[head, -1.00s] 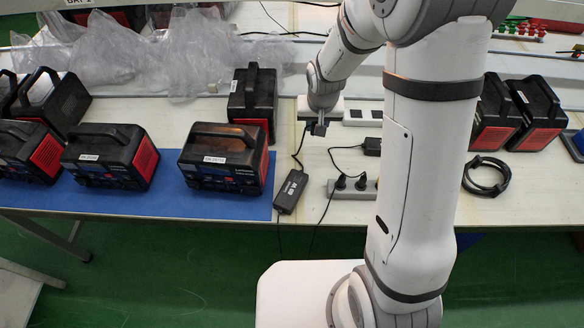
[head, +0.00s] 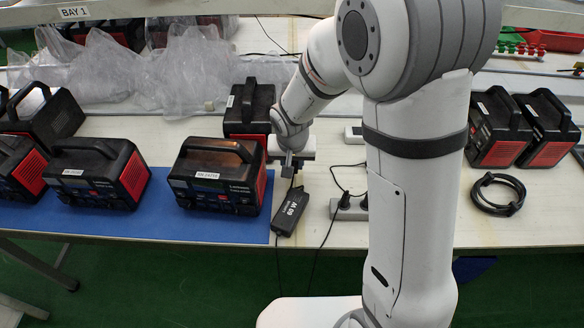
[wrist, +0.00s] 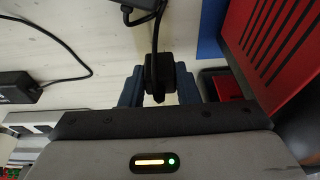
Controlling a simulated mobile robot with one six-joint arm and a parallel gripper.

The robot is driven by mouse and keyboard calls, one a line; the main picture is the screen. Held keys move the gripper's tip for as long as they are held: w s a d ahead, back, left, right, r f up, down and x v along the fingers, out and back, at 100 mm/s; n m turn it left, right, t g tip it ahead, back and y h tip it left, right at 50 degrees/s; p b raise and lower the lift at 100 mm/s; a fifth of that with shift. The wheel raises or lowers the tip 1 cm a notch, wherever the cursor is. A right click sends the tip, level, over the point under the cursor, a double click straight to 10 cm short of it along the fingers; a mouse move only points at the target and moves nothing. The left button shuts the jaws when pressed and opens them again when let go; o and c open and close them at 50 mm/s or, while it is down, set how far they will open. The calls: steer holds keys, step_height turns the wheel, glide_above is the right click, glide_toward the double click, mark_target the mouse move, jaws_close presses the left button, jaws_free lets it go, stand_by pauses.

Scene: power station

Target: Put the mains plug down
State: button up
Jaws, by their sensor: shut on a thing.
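My gripper (head: 288,172) is shut on the black mains plug, seen between its two blue-grey fingers in the wrist view (wrist: 158,76). A black cable runs from the plug toward the top of the wrist view. In the head view the gripper is at the right edge of the blue mat (head: 150,208), and the plug is mostly hidden there. A black 60 W adapter (head: 291,212) lies just in front of the gripper. I cannot tell whether the plug touches the bench.
A black and red power station (head: 217,177) stands close left of the gripper; another (head: 248,108) stands behind it. A socket strip (head: 349,209) with plugs is to the right, partly behind my arm. A coiled cable (head: 498,194) and two more stations lie farther right.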

steer(key=shift+s+x, duration=0.25)
steer(key=shift+x, duration=0.8)
steer(key=shift+f, duration=0.1)
steer(key=shift+f+b, duration=0.35)
steer(key=shift+b, duration=0.2)
steer(key=o, duration=1.1)
steer(key=shift+r, duration=0.15)
